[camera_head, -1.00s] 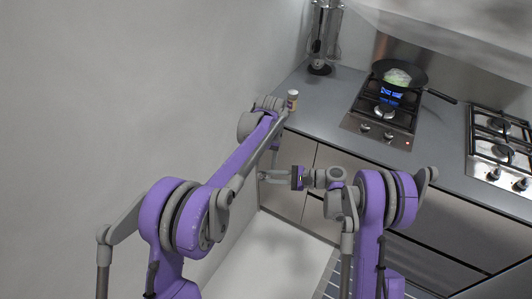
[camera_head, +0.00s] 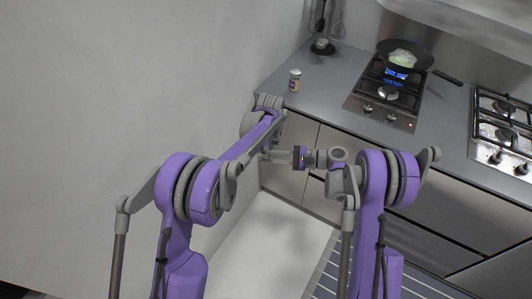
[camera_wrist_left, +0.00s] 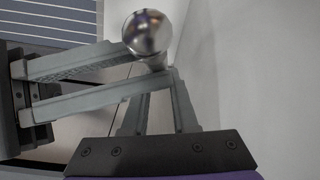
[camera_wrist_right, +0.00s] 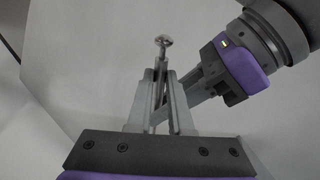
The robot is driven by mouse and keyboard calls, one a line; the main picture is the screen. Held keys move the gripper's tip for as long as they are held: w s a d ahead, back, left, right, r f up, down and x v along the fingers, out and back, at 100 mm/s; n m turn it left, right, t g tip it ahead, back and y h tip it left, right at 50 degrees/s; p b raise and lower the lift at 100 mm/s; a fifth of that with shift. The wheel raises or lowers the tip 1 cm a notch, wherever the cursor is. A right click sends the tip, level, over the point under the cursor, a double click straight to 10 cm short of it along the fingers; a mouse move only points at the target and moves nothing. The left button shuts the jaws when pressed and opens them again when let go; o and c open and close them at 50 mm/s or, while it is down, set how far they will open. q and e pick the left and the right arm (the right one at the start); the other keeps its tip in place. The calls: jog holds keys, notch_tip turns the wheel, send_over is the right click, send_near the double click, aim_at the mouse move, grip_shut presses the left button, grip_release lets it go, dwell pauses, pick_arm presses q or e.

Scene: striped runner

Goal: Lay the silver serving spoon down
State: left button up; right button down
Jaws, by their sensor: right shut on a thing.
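The silver serving spoon shows its round shiny end in the left wrist view (camera_wrist_left: 148,35), and it also shows, small, in the right wrist view (camera_wrist_right: 163,42). My right gripper (camera_head: 269,155) is shut on the spoon; its fingers come in from the left in the left wrist view. My left gripper (camera_wrist_left: 158,78) is at the same spot, its fingers crossing those of the right gripper close to the spoon. Its fingertips are partly hidden, so whether it still grips is unclear. The spoon is up in the air near the wall. In the head view it cannot be made out.
A grey counter (camera_head: 325,85) carries a small jar (camera_head: 294,79), a utensil stand (camera_head: 322,44) and a hob with a pan (camera_head: 405,55) on it. A second hob (camera_head: 500,125) stands at right. A striped runner (camera_head: 395,286) lies on the floor. Counter space beside the jar is free.

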pick_arm(q)
jog(key=shift+d, duration=0.1)
grip_shut()
pick_arm(e)
jog(key=c, duration=0.8)
grip_release()
jog(key=shift+o, duration=0.3)
